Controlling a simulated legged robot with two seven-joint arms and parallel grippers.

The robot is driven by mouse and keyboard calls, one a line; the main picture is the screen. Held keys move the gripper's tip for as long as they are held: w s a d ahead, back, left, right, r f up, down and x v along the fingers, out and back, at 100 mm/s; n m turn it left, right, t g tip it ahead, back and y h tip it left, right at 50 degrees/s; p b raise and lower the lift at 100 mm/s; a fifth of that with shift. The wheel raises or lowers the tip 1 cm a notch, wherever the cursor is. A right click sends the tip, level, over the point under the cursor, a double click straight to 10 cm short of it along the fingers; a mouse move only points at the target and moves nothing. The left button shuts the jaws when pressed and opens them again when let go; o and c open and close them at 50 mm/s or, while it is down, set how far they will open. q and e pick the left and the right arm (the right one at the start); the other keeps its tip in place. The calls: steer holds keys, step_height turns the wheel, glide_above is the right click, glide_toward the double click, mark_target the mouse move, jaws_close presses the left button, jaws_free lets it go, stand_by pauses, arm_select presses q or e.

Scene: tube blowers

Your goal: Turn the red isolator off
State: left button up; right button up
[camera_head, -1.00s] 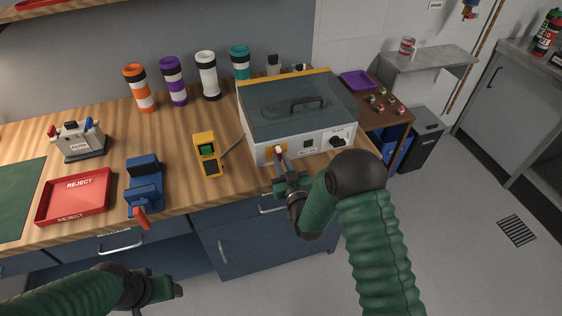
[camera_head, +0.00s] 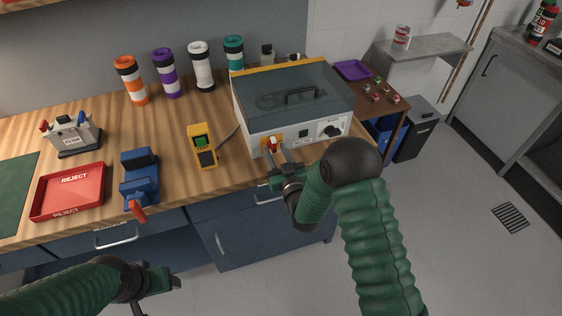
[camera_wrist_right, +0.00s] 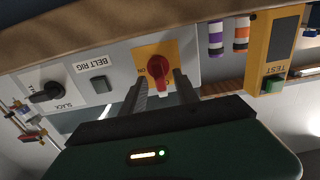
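The red isolator is a red rotary knob (camera_wrist_right: 158,68) on a yellow plate (camera_wrist_right: 172,48) marked ON, which shows inverted in the right wrist view. It sits on the front left of the grey belt rig box (camera_head: 290,100); in the head view the knob (camera_head: 272,142) shows just beyond my right fingertips. My right gripper (camera_wrist_right: 160,82) is open, with one finger on each side of the knob's lower end. I cannot tell whether either finger touches it. My left gripper (camera_head: 170,281) hangs low in front of the bench, away from the isolator; its fingers are unclear.
A black knob (camera_wrist_right: 48,92) and a dark square button (camera_wrist_right: 101,85) share the box front. A yellow tester (camera_head: 202,147) stands left of the box. A blue vise (camera_head: 140,178) and red reject tray (camera_head: 68,192) sit further left. The floor before the bench is clear.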

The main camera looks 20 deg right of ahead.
steer(key=s, duration=1.6)
steer(key=shift+s+d+p, duration=0.25)
steer(key=shift+d+p, duration=0.05)
steer(key=shift+p, duration=0.05)
steer(key=shift+w, duration=0.1)
steer(key=s+d+g, duration=0.1)
steer(key=s+g, duration=1.3)
steer(key=g, duration=0.1)
steer(key=shift+s+f+m+h, duration=0.15)
steer(key=shift+f+m+h, duration=0.15)
steer(key=shift+f, duration=0.1)
